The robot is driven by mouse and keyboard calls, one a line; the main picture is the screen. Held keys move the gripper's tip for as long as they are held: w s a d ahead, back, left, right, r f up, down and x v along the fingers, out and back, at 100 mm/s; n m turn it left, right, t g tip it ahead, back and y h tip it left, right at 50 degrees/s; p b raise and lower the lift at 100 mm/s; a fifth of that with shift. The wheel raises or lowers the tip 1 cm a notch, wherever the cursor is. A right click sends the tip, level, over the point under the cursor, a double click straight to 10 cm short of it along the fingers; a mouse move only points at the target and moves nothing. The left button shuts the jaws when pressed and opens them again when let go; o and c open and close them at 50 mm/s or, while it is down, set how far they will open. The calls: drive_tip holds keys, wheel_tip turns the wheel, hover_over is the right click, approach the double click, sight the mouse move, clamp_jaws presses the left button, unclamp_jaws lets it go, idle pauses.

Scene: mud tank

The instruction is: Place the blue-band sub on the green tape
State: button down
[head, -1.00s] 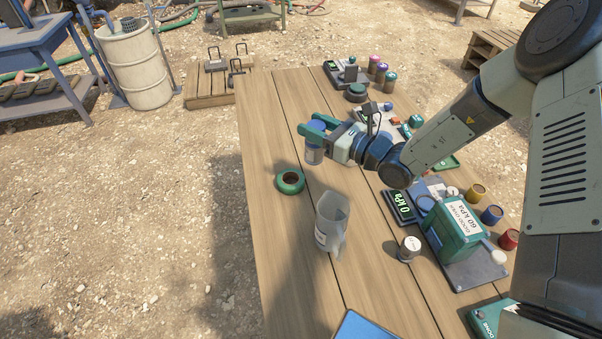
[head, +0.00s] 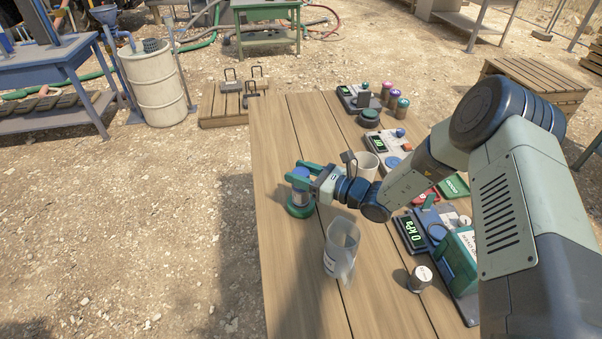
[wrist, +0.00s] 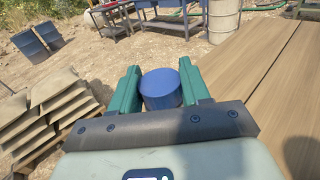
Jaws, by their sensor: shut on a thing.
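The blue top (wrist: 161,89) also shows between my two green fingers in the wrist view. The tape does not show in the wrist view.
A pressure readout (head: 410,233) and a green box (head: 459,258) are further right. A white cup (head: 366,166) stands behind my wrist. The table's left strip is clear.

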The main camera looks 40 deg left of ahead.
drive_tip(key=shift+f, duration=0.15)
drive_tip(key=c, duration=0.5)
unclamp_jaws()
drive_tip(key=shift+d, duration=0.2)
drive_tip(key=d, duration=0.7)
drive_tip(key=w+d, duration=0.1)
drive_tip(key=d, duration=0.3)
drive_tip(key=shift+d+r, duration=0.3)
drive_tip(key=shift+r, duration=0.1)
drive_tip(key=shift+r, duration=0.1)
